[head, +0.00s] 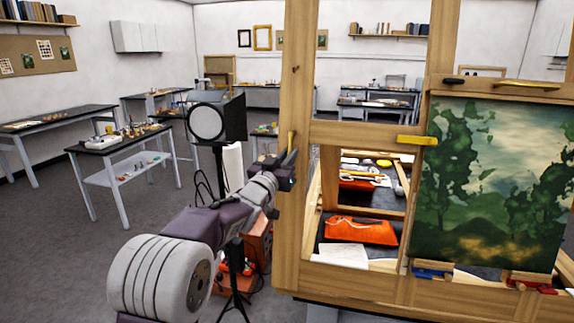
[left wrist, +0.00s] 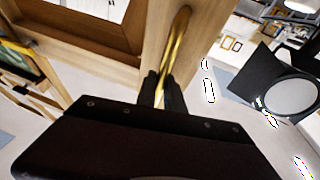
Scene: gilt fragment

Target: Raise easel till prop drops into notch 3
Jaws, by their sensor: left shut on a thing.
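The wooden easel (head: 296,70) stands at the right of the head view and carries a green landscape painting (head: 480,180). My left gripper (head: 291,162) is at the left side of the easel's left post, shut on an upright brass handle (head: 291,140). In the left wrist view the handle (left wrist: 177,42) runs along the wooden post, and the dark fingers of my left gripper (left wrist: 161,88) close around its near end. I cannot make out the prop or its notches in either view. My right gripper is not in view.
Behind the easel's opening lies an orange pouch (head: 360,231) on a dark surface. A small table (head: 118,143) with clutter stands farther left. Open grey floor (head: 60,240) lies at the left.

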